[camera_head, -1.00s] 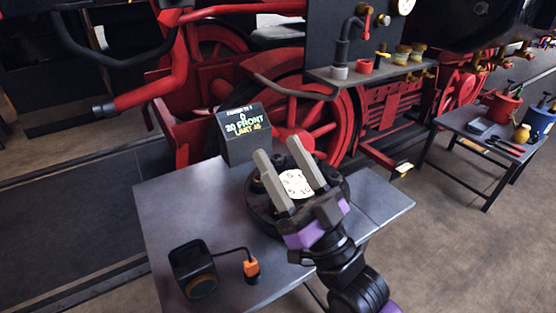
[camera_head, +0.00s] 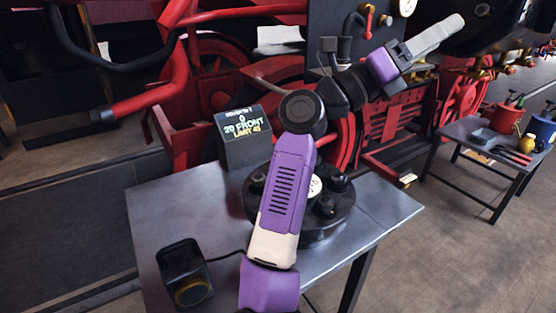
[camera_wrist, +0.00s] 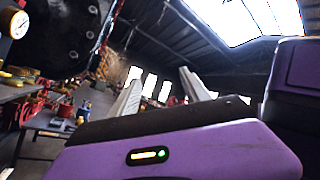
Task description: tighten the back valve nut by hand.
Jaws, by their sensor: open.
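My gripper (camera_head: 432,38) is raised at the upper right in the head view, in front of the dark boiler end. Its pale fingers stand apart and empty in the wrist view (camera_wrist: 160,78), pointing up toward the roof. A round black fixture (camera_head: 338,212) with dark knobs around its rim and a white dial in the centre (camera_head: 315,187) sits on the grey table. My purple arm hides its left and middle part. I cannot tell which knob, if any, is the back valve nut. My gripper touches none of them.
A display box (camera_head: 243,136) reading "20 FRONT" stands behind the fixture. A black device (camera_head: 184,274) lies at the table's front left. Red engine wheels and rods stand behind. A side table (camera_head: 478,133) at the right holds red and blue buckets and tools.

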